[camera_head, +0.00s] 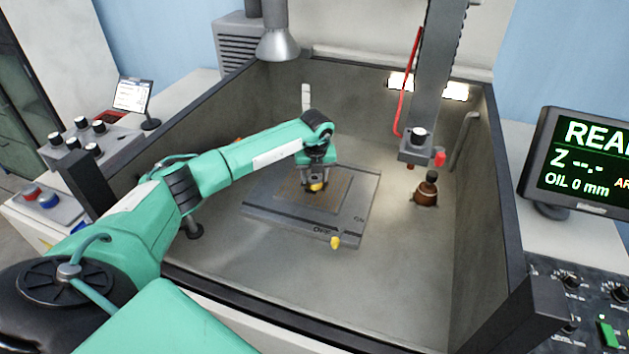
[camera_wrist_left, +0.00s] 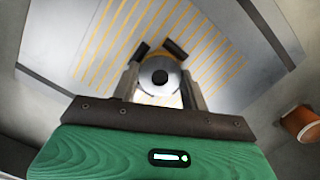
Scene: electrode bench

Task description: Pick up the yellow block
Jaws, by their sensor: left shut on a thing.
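My left gripper (camera_head: 316,180) is low over the striped middle of the grey plate (camera_head: 285,217) in the tank. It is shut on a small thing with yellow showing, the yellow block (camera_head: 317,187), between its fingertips. In the left wrist view, a round pale metal piece with a dark centre (camera_wrist_left: 160,76) sits between the fingers, and the block's underside is hidden. I cannot tell whether it touches the plate. Another small yellow piece (camera_head: 335,242) is at the plate's front edge. My right gripper is not in view.
A copper-brown pot-like thing (camera_head: 426,190) stands right of the plate, below a hanging machine head (camera_head: 420,145) with a red hose. Tank walls (camera_head: 478,200) enclose the floor. A screen (camera_head: 590,160) is at the right. The tank floor in front of the plate is clear.

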